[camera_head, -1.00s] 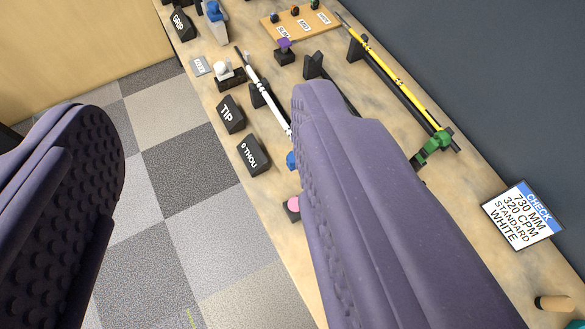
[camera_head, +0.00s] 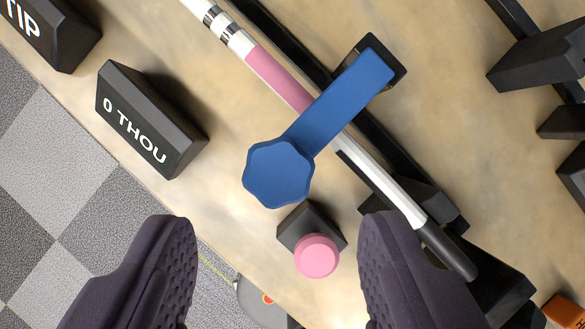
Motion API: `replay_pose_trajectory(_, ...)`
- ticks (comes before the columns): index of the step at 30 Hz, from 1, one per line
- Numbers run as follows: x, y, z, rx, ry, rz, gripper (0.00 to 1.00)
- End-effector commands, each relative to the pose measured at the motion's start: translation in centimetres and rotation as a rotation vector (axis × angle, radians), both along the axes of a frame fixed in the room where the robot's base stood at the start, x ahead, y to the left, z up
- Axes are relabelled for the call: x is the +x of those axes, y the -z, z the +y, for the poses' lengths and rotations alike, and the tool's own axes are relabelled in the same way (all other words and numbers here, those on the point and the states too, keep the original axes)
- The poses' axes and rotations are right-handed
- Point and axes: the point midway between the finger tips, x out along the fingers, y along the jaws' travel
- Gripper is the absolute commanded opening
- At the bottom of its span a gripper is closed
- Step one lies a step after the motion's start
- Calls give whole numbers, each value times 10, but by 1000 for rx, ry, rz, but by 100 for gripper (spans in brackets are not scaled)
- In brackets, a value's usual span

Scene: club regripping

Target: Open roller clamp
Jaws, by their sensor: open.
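The blue roller clamp (camera_head: 340,100) lies across the white, pink-banded club shaft (camera_head: 372,170). Its long bar reaches up and right, and its lobed knob (camera_head: 278,174) sticks out to the lower left of the shaft. The bar hides part of the shaft. My gripper (camera_head: 283,226) is open and empty. Its two purple fingers come up from the bottom edge, set wide apart on either side of the knob's line, with the knob ahead of the fingertips. I cannot tell the height gap between them.
A pink round button on a black block (camera_head: 317,256) shows between the fingers, near the right one. A black "0 THOU" block (camera_head: 150,118) and a "TIP" block (camera_head: 48,32) stand left. Black supports (camera_head: 545,52) stand right. The bench edge and tiled floor (camera_head: 55,170) lie left.

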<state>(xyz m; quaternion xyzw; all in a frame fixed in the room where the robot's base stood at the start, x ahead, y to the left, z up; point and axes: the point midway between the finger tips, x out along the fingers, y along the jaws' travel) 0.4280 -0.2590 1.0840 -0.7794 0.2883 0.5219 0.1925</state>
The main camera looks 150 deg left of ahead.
Motion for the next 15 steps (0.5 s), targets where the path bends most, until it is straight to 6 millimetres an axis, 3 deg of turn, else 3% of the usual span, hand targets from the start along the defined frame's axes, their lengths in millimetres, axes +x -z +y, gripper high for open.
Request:
replay_pose_trajectory(3, 6, 23, -6, 1, 1, 1, 56)
replay_pose_trajectory(7, 12, 38, -10, 0, 1, 0, 56)
replay_pose_trajectory(15, 16, 46, -13, -1, 0, -2, 56)
